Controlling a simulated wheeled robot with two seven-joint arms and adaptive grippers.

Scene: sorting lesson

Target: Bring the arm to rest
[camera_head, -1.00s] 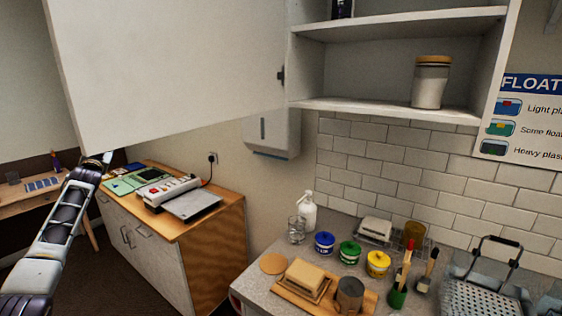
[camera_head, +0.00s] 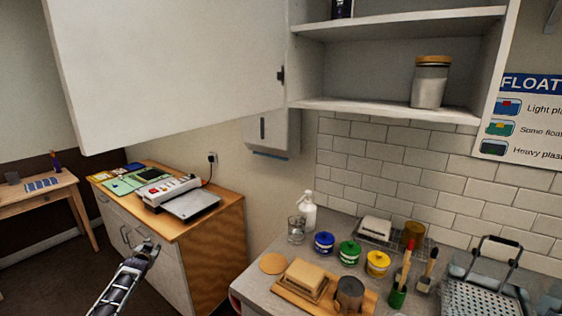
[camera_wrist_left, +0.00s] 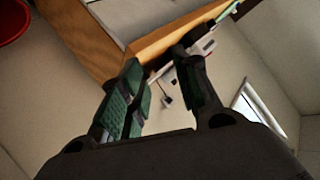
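My left gripper (camera_head: 148,247) is in front of the low wooden cabinet in the head view, away from the counter. In the left wrist view its two dark fingers with green pads (camera_wrist_left: 160,85) stand apart with nothing between them. The wooden cabinet's edge (camera_wrist_left: 170,38) shows beyond the fingers there. My right gripper is not in view.
The wall cupboard's white door (camera_head: 170,70) stands open above. The grey counter (camera_head: 255,288) holds colored pots, a butter dish (camera_head: 305,276) and a glass (camera_head: 296,229). A laminator (camera_head: 172,190) lies on the wooden cabinet (camera_head: 215,245). Floor at lower left is clear.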

